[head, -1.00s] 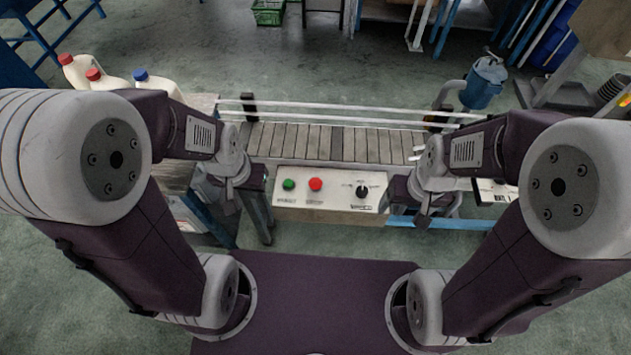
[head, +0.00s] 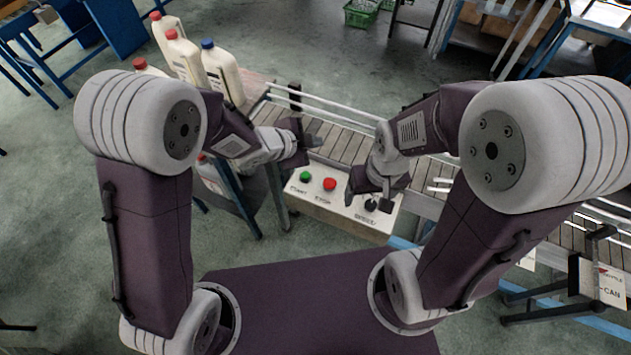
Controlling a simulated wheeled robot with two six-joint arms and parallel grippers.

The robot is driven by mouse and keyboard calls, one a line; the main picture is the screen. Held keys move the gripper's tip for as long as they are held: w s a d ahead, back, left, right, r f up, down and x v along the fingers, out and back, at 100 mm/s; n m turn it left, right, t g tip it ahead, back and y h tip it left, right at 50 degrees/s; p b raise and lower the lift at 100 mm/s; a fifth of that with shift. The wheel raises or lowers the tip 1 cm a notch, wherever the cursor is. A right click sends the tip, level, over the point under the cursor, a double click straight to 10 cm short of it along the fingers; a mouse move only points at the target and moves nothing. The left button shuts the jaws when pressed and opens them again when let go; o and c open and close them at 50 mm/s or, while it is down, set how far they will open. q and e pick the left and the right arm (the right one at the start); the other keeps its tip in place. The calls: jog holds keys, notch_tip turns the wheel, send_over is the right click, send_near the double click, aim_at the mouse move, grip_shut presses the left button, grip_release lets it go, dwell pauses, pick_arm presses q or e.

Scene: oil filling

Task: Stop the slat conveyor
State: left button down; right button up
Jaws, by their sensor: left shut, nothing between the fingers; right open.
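The slat conveyor (head: 338,143) runs diagonally behind a white control panel (head: 318,198). The panel carries a green button (head: 306,176), a red button (head: 330,184) and a black knob (head: 370,204). My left gripper (head: 316,141) is shut and empty. It shows above and behind the green and red buttons in the picture, apart from them. My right gripper (head: 368,198) is open and empty, pointing down over the panel's right part near the knob. It partly covers the panel there.
Several cream jugs (head: 222,75) with red and blue caps stand at the conveyor's left end. White guide rails (head: 330,113) run along the conveyor. A sign marked CAN (head: 604,284) stands at the right. Open floor (head: 60,230) lies to the left.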

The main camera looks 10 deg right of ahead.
aim_at(327, 184)
pick_arm(q)
jog(key=shift+m+g, duration=0.5)
jog(key=shift+g, duration=0.2)
jog(key=s+d+f, duration=0.3)
jog(key=shift+s+d, duration=0.1)
jog(key=shift+s, duration=0.2)
jog(key=shift+r, duration=0.1)
notch_tip(327, 184, down, 9)
jog(key=b, duration=0.8)
dwell(0.9)
jog(key=shift+f+b, duration=0.35)
jog(key=shift+b, duration=0.05)
